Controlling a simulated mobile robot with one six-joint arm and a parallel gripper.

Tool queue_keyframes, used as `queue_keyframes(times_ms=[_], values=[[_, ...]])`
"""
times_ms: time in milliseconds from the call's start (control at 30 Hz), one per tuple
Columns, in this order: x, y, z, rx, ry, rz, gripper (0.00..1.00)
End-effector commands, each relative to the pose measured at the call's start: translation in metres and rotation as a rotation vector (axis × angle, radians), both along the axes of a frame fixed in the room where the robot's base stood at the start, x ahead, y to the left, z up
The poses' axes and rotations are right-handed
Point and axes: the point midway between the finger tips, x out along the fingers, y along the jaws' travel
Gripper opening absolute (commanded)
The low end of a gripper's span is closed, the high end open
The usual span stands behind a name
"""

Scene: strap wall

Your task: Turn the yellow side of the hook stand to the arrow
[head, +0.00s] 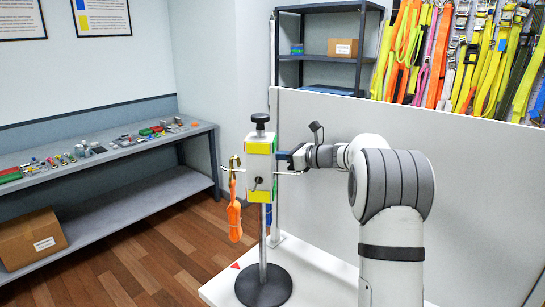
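The hook stand (263,250) stands upright on a round black base on a white tabletop. Its head block has yellow patches (259,196) at top and bottom on the face toward the camera. A narrow side face with green and red shows at its right edge. Thin hooks stick out from the block, and an orange strap (235,215) hangs from the left one. A red arrow (236,265) lies on the tabletop, left of the base. My gripper (290,160) is at the block's right side; its fingers are small and partly hidden, so contact and opening are unclear.
A light grey panel (400,120) rises behind the stand and my arm. A shelf bench (110,155) with small parts and a box is at left. Many coloured straps (460,55) hang on the back wall. The space left of the stand is free.

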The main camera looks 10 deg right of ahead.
Motion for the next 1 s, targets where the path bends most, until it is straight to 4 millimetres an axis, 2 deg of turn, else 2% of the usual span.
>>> queue_keyframes(times_ms=[367, 700, 1000], values=[[-0.003, -0.004, 0.001, -0.001, -0.001, -0.001, 0.00], [-0.037, -0.046, 0.009, 0.000, 0.000, -0.002, 0.00], [-0.062, -0.061, 0.014, 0.065, 0.046, -0.028, 0.00]])
